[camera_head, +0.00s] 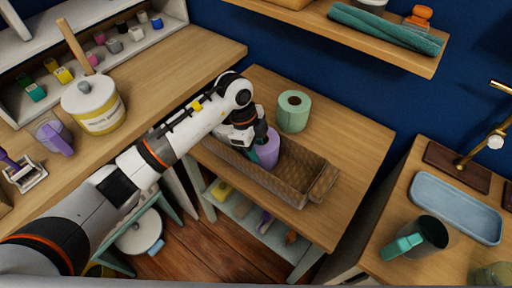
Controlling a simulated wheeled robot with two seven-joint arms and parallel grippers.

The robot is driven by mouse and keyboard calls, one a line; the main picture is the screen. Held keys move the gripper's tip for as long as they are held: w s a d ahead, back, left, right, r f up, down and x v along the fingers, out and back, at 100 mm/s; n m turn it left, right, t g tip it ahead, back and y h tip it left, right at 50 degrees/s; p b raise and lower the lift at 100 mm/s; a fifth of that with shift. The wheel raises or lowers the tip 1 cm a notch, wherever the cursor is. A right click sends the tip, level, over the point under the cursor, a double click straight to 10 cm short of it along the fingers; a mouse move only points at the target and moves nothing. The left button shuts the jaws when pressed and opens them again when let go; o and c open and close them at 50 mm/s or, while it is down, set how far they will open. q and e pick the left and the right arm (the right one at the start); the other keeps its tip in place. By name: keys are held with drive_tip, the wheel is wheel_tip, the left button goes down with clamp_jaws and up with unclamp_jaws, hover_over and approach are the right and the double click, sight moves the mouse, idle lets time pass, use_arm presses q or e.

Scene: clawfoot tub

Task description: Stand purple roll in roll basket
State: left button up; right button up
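The purple roll (267,152) is at the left gripper's fingers, upright or nearly so, over or inside the left-middle part of the roll basket. The roll basket (312,176) is a long brown woven basket on the small wooden table, with its right part empty. My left gripper (262,136) reaches down from above and its dark fingers overlap the top of the roll, apparently around it. The fingertips are partly hidden, and the roll's lower end is hidden by the basket wall. My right gripper is out of view.
A green roll (293,111) stands on the wooden table (350,140) behind the basket. A shelf (385,38) with a rolled teal towel is above. A counter with a jar (94,104) is left; a blue tray (456,206) and mug (416,238) are right.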

use_arm(q)
drive_tip(key=b+v, duration=0.2)
drive_tip(key=v, duration=0.9)
drive_tip(key=shift+r, duration=0.2)
